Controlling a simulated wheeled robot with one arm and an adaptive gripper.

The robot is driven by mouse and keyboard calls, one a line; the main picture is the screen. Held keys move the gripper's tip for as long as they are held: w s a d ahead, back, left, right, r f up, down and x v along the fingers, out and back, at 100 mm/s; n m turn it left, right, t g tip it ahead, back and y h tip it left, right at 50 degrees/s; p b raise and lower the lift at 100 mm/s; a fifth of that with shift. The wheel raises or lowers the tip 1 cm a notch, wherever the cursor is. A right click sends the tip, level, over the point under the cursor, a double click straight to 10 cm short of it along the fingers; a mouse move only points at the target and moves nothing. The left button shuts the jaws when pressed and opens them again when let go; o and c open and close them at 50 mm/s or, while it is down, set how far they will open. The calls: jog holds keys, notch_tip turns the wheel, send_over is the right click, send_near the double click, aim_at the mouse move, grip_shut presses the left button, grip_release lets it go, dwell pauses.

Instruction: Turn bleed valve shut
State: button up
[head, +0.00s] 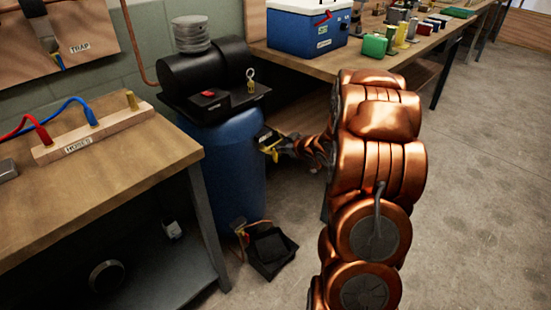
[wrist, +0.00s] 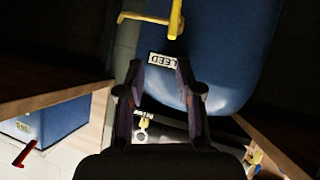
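A yellow bleed valve handle (wrist: 174,18) shows at the top of the wrist view against the blue tank (head: 233,170), with a thinner yellow bar running left from it. A small white label (wrist: 163,60), upside down and partly cut off, reads about "LEED" and appears between my fingertips. My gripper (wrist: 158,72) is open, its two dark fingers apart with nothing held between them. The handle lies beyond the fingertips; I see no contact. In the head view my gripper (head: 273,143) is at the tank's right side, beside a small yellow piece; detail there is too small to read.
Workbenches stand left (head: 100,175) and behind right, the latter holding a blue cooler (head: 308,28). The floor at right is clear.

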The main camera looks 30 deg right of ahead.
aim_at(275, 152)
jog(key=shift+s+f+t+y+b, duration=0.9)
jog(key=shift+f+t+y+b, duration=0.95)
jog(key=shift+f+t+y, duration=1.05)
jog(key=shift+h, duration=0.6)
jog(key=shift+d+f+x, duration=0.15)
jog(key=shift+x, duration=1)
jog(key=shift+d+f+x, duration=0.15)
jog(key=shift+x, duration=1)
jog(key=shift+d+f+x, duration=0.15)
jog(key=shift+f+x, duration=0.05)
jog(key=shift+x, duration=0.9)
jog(key=shift+w, duration=0.15)
grip_shut()
